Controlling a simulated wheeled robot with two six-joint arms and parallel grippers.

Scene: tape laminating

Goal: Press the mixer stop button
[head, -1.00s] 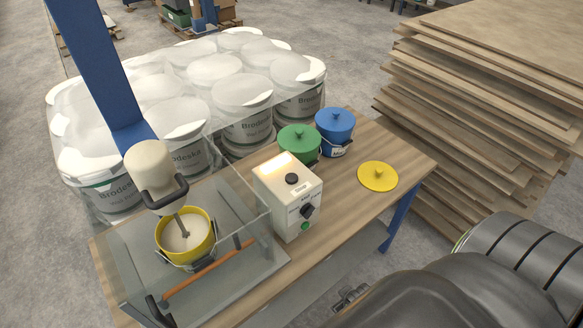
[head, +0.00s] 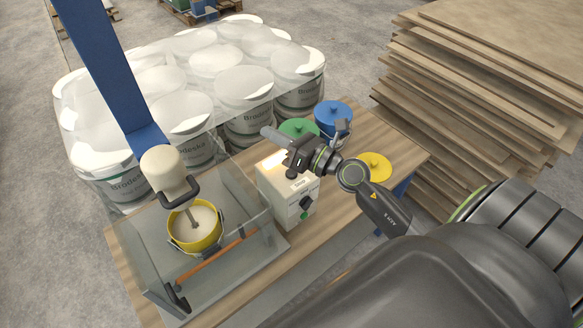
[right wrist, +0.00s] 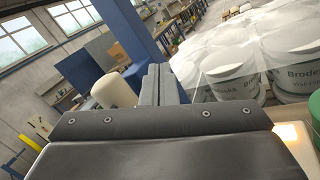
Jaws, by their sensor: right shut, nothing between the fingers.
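The mixer's white control box (head: 275,190) stands on the wooden table. Its front has a black knob (head: 305,203) and a green button (head: 303,216). A black round button on its top is largely hidden by my right gripper in the head view. The mixer (head: 165,172) has its stirrer in a yellow bucket (head: 207,237). My right gripper (head: 268,132) is shut and empty over the box, its fingers pointing left. I cannot tell whether it touches the box. The shut fingers also show in the right wrist view (right wrist: 159,86). My left gripper is out of view.
A green lidded bucket (head: 299,128) and a blue one (head: 333,113) stand behind the box. A yellow lid (head: 374,166) lies to the right. A clear guard with an orange bar (head: 222,252) surrounds the mixer. Wrapped white buckets (head: 243,84) stand behind the table.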

